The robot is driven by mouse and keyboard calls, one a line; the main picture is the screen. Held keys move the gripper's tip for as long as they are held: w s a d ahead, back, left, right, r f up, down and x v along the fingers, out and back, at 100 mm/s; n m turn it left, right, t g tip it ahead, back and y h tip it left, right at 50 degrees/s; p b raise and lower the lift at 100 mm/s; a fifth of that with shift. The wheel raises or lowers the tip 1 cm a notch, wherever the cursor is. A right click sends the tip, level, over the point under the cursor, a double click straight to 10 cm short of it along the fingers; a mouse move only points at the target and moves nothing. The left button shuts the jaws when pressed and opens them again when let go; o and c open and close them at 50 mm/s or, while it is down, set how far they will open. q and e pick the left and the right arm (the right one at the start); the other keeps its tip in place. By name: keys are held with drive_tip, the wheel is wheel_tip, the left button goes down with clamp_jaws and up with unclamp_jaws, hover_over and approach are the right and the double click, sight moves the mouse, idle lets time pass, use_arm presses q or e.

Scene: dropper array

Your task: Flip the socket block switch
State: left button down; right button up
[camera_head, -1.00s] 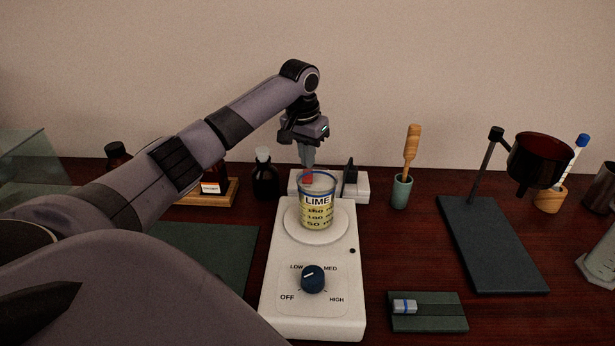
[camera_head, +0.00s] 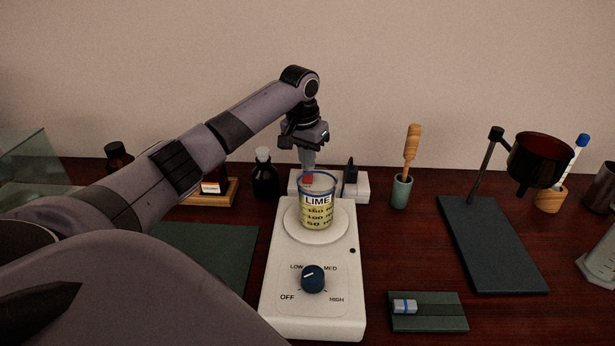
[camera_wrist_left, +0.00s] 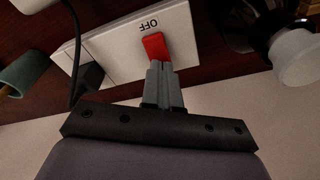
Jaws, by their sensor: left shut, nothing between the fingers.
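The white socket block (camera_head: 360,190) lies behind the hot plate. In the left wrist view the socket block (camera_wrist_left: 115,50) shows a red rocker switch (camera_wrist_left: 154,46) beside the printed word OFF. My right gripper is not in view.
A black plug (camera_head: 350,176) with a cord sits in the block. A LIME beaker (camera_head: 317,212) stands on the hot plate (camera_head: 278,262) just in front. A dark bottle (camera_head: 264,180) is close left; a green cup (camera_head: 401,191) with a wooden-handled tool is to the right.

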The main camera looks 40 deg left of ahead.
use_arm(q)
drive_tip(key=shift+f, duration=0.5)
drive_tip(key=shift+r, duration=3.55)
